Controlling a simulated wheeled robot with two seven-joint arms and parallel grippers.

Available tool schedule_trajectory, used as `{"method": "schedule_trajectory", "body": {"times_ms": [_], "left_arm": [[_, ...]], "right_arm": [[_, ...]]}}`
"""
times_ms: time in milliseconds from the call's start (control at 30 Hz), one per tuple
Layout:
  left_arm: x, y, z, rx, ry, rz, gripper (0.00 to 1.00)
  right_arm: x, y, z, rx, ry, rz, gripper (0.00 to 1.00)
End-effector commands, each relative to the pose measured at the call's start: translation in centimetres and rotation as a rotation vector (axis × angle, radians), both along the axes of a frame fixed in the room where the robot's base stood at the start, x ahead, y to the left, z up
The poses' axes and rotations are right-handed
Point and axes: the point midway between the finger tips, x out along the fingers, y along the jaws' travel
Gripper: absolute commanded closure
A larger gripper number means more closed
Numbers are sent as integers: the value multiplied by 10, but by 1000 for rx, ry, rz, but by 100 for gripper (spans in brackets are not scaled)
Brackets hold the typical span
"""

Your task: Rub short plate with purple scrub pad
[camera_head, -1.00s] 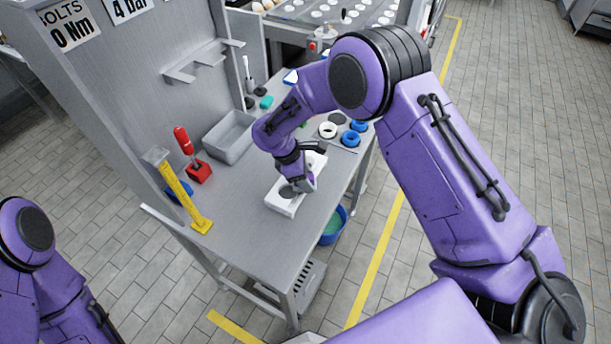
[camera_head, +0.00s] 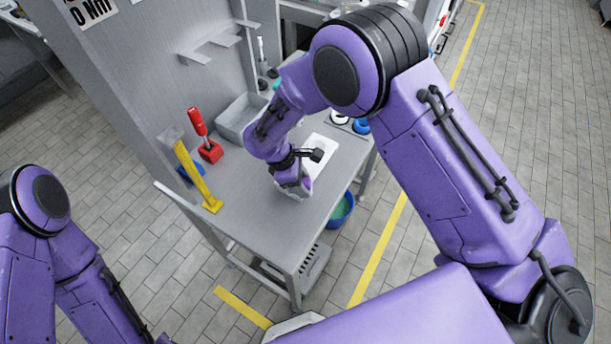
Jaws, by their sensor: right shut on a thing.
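The short plate (camera_head: 322,150) is a pale, flat rectangular piece lying on the grey workbench. Its near part is hidden behind my right arm and gripper. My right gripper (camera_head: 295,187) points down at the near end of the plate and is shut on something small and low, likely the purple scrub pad. The pad is almost wholly hidden by the gripper, and I cannot make out its outline or whether it touches the plate. My left arm shows at the left edge, but its gripper is out of view.
A grey bin (camera_head: 241,117), a red-handled tool (camera_head: 199,123) and a yellow upright bracket (camera_head: 196,178) stand along the bench's back. Blue and white rings (camera_head: 361,126) lie at the far right. A blue bucket (camera_head: 341,212) is below the bench. The bench's near part is clear.

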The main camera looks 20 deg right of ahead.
Motion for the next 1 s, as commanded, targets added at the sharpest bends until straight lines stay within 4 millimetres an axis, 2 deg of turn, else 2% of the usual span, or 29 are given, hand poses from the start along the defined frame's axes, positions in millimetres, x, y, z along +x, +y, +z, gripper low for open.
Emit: {"method": "schedule_trajectory", "body": {"times_ms": [200,467,1000], "left_arm": [[0,0,0,0,0,0,100],[0,0,0,0,0,0,100],[0,0,0,0,0,0,100]], "right_arm": [[-13,16,-1,0,2,1,79],[-13,17,1,0,0,-1,79],[-13,16,58,0,-2,-1,79]]}}
